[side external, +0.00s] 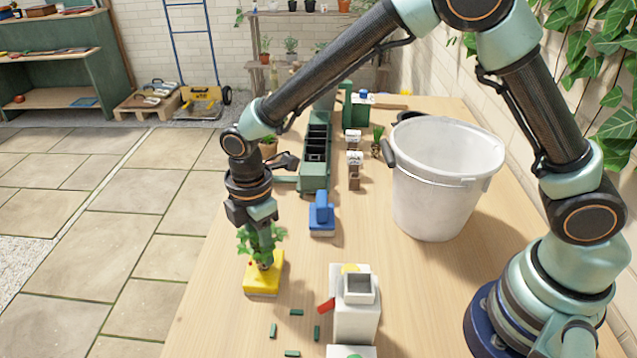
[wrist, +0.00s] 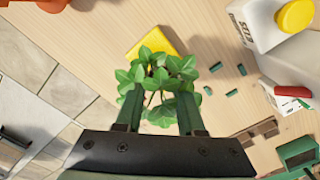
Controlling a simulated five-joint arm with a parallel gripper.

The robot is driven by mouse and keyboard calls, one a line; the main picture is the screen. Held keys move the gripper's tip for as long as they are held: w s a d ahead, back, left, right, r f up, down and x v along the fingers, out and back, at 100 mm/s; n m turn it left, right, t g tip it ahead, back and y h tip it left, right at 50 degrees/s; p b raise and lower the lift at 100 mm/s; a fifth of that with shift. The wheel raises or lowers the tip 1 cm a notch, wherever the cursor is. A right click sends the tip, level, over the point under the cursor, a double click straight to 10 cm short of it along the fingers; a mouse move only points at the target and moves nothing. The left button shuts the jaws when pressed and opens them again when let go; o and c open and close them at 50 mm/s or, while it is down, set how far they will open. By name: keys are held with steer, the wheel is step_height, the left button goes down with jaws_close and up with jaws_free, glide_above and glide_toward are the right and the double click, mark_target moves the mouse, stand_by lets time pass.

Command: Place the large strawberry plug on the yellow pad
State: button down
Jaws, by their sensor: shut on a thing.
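The strawberry plug (side external: 262,243) is a leafy green plant held upright over the yellow pad (side external: 262,282). My gripper (side external: 262,232) points down and is shut on the plug. In the wrist view, the plug's leaves (wrist: 158,72) spread between and beyond the fingers of my gripper (wrist: 160,110). The yellow pad also shows in the wrist view (wrist: 153,42), partly covered by the leaves. The plug's base appears at or just above the pad's top; I cannot tell if it touches.
A blue-handled block (side external: 321,216) stands behind the pad. A white machine (side external: 354,310) with a red lever is at right. Several small green pieces (side external: 297,312) lie in front. A white bucket (side external: 440,180) stands further right, and a green tray (side external: 316,160) lies behind.

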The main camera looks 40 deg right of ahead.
steer(key=shift+f, duration=0.1)
steer(key=c, duration=0.5)
jaws_free()
step_height(320, 180, up, 11)
steer(key=shift+r, duration=0.1)
steer(key=s+d+r+m+t, duration=0.3)
steer(key=d+r+m, duration=0.55)
steer(key=d, duration=0.55)
steer(key=shift+s+d+f+m+t, duration=0.1)
steer(key=shift+s+d+m+t, duration=0.35)
steer(key=shift+s+d+m, duration=0.9)
steer(key=shift+s+d+f+m+t, duration=0.1)
steer(key=shift+s+d+m+t, duration=0.3)
steer(key=shift+s+d+m, duration=1)
steer(key=shift+s+d+m+t, duration=0.45)
steer(key=shift+s+d+m, duration=0.3)
steer(key=shift+d+m, duration=1.15)
